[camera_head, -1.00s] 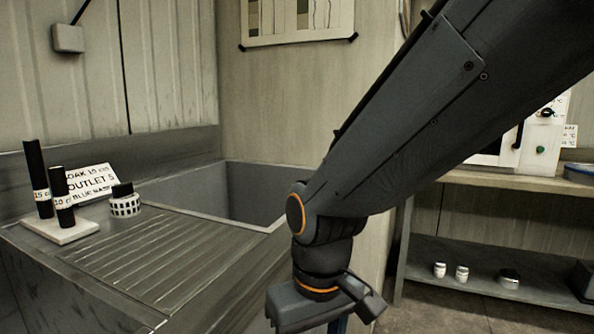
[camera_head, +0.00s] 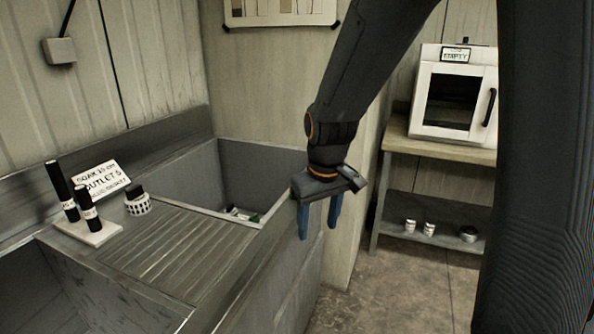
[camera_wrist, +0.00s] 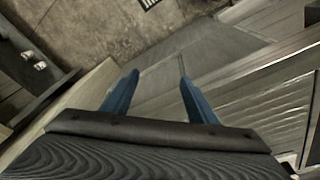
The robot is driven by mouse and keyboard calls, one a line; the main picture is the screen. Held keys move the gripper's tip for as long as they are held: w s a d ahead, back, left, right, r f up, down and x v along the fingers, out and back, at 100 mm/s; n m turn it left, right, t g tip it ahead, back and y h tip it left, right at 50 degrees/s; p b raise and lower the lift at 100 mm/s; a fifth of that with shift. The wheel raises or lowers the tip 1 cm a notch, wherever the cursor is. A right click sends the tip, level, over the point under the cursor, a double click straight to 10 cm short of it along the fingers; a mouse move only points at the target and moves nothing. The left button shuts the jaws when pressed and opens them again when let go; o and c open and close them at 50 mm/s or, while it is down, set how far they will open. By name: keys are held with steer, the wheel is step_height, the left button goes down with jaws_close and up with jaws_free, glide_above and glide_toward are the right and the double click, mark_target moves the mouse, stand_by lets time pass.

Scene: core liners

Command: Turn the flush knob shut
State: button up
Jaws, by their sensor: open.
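No flush knob can be made out for certain in either view. My gripper (camera_head: 318,232) hangs pointing down at the right front edge of the sink unit (camera_head: 150,248), its blue fingers apart and empty. In the wrist view my gripper (camera_wrist: 155,85) shows both fingers spread, with the unit's front panel and the floor beyond them. A grey basin (camera_head: 255,168) lies to the left of and behind my gripper, with small items on its floor that are too small to tell.
On the drainboard stand a white card (camera_head: 100,181), black cylinders on a white base (camera_head: 98,232) and a dark-topped checked pot (camera_head: 137,203). A white oven (camera_head: 455,100) sits on a bench at right; small jars (camera_head: 420,227) are on its lower shelf. The floor between is clear.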

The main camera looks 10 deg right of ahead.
steer(key=w+r+n, duration=0.2)
steer(key=w, duration=0.5)
steer(key=w+r+n+g, duration=0.1)
steer(key=w+r+n, duration=0.1)
steer(key=w, duration=0.5)
steer(key=w+r+n+g, duration=0.1)
steer(key=w+n, duration=0.3)
steer(key=w, duration=0.4)
steer(key=shift+w+d+r, duration=0.1)
steer(key=shift+d+r, duration=0.1)
steer(key=shift+r, duration=0.45)
steer(key=shift+f+p, duration=0.9)
steer(key=shift+f, duration=2.95)
steer(key=c, duration=1.1)
steer(key=shift+o, duration=0.2)
